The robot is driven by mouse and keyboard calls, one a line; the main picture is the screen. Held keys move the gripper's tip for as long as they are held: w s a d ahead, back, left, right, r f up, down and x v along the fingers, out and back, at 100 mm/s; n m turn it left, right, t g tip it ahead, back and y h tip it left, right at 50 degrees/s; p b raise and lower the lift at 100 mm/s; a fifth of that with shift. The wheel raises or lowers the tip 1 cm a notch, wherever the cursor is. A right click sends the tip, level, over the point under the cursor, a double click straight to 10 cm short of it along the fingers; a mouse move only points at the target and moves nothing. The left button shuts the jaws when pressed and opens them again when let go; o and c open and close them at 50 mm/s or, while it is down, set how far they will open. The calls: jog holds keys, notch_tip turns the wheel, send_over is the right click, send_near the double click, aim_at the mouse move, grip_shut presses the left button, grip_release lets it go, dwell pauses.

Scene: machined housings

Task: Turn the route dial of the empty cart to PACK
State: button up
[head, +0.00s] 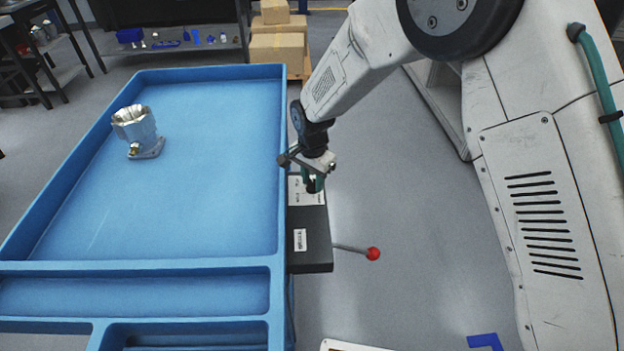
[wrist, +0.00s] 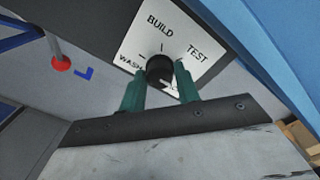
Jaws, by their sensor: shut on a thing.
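The route dial is a black knob (wrist: 160,68) on a white plate (wrist: 150,38) with the words BUILD, TEST and WASH showing. The plate's lower part is mostly hidden by my fingers, and I cannot read a PACK mark. My gripper (wrist: 160,84) has its two teal fingers closed on the knob, one on each side. I cannot tell which mark the knob points to. In the head view my gripper (head: 314,186) is over the plate on a black box at the right side of the blue cart (head: 283,150).
A silver machined housing (head: 137,130) stands in the cart's large tray at the far left. A lever with a red ball (head: 373,254) sticks out right of the black box (head: 312,250). Cardboard boxes (head: 277,45) stand behind. The grey floor right of the cart is mostly clear.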

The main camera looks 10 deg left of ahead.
aim_at(312, 182)
jog(key=shift+m, duration=0.3)
dwell(0.4)
jog(key=o, duration=1)
jog(key=shift+c, duration=0.2)
jog(key=shift+r, duration=0.15)
notch_tip(312, 182, up, 8)
jog(key=shift+f, duration=0.2)
